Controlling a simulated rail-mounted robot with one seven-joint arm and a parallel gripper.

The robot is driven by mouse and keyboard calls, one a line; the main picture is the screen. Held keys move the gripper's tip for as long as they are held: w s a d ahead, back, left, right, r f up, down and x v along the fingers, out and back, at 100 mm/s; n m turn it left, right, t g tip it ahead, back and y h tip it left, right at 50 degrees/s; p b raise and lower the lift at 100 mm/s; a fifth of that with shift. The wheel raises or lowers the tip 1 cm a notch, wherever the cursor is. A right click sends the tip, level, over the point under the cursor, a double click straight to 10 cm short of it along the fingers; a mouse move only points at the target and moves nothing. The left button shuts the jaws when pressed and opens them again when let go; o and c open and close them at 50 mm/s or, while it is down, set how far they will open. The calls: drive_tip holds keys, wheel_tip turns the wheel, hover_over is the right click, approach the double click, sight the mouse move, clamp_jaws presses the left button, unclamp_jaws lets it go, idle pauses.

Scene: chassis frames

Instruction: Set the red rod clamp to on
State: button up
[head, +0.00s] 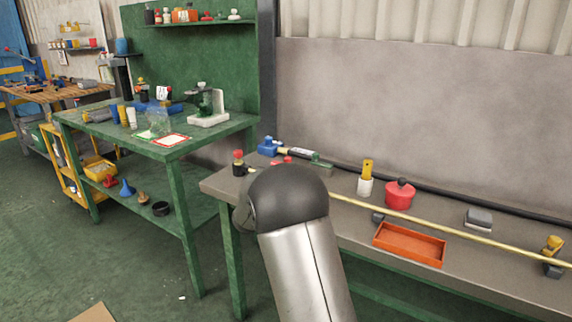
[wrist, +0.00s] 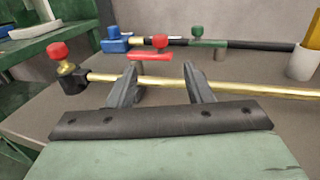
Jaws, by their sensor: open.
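In the wrist view, a red flat piece (wrist: 150,55) sits on a grey post just beyond my gripper's fingertips, with a red ball knob (wrist: 159,41) behind it. These parts show small in the head view (head: 283,160). Another red knob (wrist: 57,51) stands on a black block at the left end of a brass rod (wrist: 240,87); it also shows in the head view (head: 238,156). I cannot tell which is the red rod clamp, or its setting. My gripper (wrist: 159,68) is open and empty, the rod crossing the view between its fingers. My arm hides it in the head view.
Behind, a dark rod carries a blue block (wrist: 115,44) and a green clamp (wrist: 208,43). Right along the bench (head: 335,212) are a white cup (head: 364,188), a red pot (head: 399,197), an orange tray (head: 409,250) and a yellow-topped block (head: 552,247).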

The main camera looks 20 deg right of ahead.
sight(287, 160)
drive_tip(key=x, duration=1.1)
drive_tip(key=shift+w+d, duration=0.15)
drive_tip(key=shift+w, duration=0.05)
clamp_jaws()
